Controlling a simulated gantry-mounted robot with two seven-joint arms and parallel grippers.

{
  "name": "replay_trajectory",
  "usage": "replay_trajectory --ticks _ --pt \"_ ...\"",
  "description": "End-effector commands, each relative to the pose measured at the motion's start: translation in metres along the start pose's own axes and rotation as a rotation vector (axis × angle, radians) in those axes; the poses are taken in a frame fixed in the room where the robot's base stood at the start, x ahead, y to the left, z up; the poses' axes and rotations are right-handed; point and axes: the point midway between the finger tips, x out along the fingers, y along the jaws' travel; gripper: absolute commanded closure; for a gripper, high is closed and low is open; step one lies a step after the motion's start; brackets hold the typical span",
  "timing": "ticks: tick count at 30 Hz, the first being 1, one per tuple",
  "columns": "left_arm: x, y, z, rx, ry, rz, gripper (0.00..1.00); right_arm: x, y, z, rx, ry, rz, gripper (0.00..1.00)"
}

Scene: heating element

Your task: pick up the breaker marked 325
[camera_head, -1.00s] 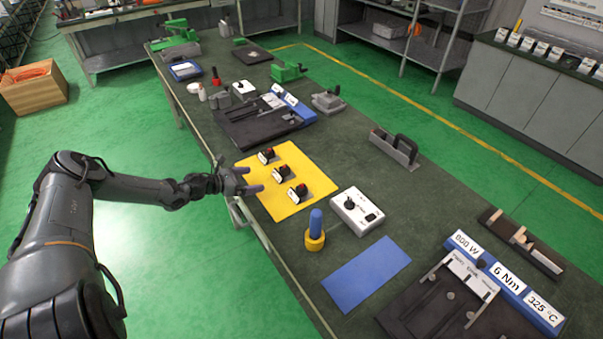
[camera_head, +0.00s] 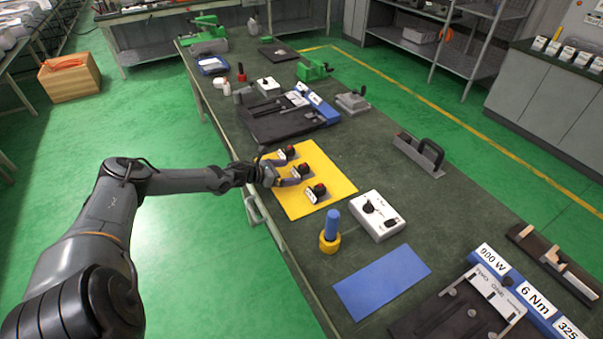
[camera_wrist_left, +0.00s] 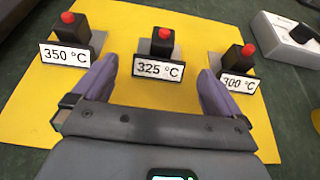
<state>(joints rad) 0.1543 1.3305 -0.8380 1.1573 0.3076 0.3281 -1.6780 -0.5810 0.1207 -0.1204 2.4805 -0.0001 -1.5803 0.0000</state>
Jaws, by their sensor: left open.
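The breaker marked 325 °C (camera_wrist_left: 158,55) is a small black block with a red button and a white label, standing on the yellow mat (camera_wrist_left: 35,105). In the left wrist view it stands between the 350 °C breaker (camera_wrist_left: 70,40) on the left and the 300 °C breaker (camera_wrist_left: 238,68) on the right. My left gripper (camera_wrist_left: 157,75) is open and empty, its two purple fingers pointing at the 325 breaker from either side. In the head view my left gripper (camera_head: 275,176) is over the mat's left edge and partly covers the middle breaker. My right gripper is not in view.
A white box with a black knob (camera_head: 377,215) and a blue-and-yellow upright tool (camera_head: 330,232) stand near the mat.

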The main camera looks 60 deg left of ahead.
Motion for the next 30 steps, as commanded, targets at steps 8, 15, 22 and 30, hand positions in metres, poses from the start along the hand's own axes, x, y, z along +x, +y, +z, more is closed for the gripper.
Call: replay_trajectory --ticks 8,15,22,30 --pt "0.029 0.001 -0.001 -0.001 -0.003 0.001 0.00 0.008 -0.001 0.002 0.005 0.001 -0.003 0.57" --pt "0.033 0.000 -0.001 -0.001 0.000 0.000 0.00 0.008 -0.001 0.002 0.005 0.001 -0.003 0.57" --pt "0.033 0.000 -0.001 -0.001 0.000 0.000 0.17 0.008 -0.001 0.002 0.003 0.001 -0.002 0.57" --pt "0.032 0.000 -0.001 0.000 0.000 0.000 0.58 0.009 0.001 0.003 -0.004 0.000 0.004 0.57"
